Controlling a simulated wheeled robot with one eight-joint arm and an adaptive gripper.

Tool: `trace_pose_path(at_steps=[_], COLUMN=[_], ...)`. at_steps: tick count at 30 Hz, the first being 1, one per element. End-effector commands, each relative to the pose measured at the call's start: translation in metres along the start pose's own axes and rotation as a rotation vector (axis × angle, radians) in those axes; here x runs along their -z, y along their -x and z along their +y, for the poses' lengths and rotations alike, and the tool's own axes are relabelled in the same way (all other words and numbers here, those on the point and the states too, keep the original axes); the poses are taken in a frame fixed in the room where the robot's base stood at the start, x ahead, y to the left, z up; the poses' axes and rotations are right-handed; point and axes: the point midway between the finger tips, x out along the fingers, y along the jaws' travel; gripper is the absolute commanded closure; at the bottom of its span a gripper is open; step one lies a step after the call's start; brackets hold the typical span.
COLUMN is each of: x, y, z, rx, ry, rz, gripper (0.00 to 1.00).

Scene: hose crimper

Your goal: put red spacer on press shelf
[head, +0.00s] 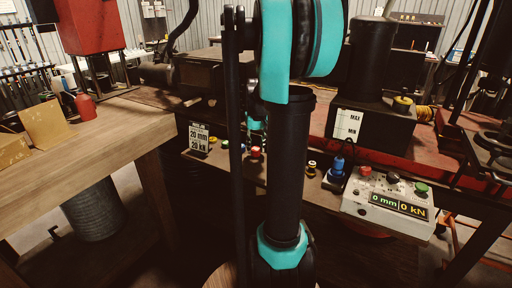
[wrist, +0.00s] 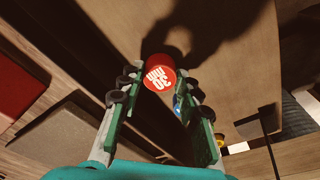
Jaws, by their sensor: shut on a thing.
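The red spacer (wrist: 158,72), a round piece with white "30 mm" lettering on its end, sits between the fingertips of my gripper (wrist: 160,88) in the wrist view. The gripper is shut on it. A brown surface with the gripper's shadow lies beyond; I cannot tell whether the spacer touches it. In the head view, a narrow wooden shelf (head: 279,172) runs in front of the press, partly hidden by my arm. A small red-topped piece (head: 255,152) shows there; I cannot tell whether it is the held spacer.
A yellow-black piece (head: 311,168) and a blue piece (head: 338,163) stand right of my arm. A control box (head: 388,203) reads 0 mm and 0 kN. A card (head: 198,137) reads 20 mm, 20 kN.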

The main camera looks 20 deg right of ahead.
Motion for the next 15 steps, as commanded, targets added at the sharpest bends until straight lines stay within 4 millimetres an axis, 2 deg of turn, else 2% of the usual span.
trace_pose_path(at_steps=[10,11,15], x=[-0.0003,-0.0003,-0.0003], y=[-0.0032,-0.0028,-0.0026], z=[0.0,0.0,0.0], rx=[0.0,0.0,0.0], ry=[0.0,0.0,0.0], rz=[0.0,0.0,0.0], gripper=[1.0,0.63,0.46])
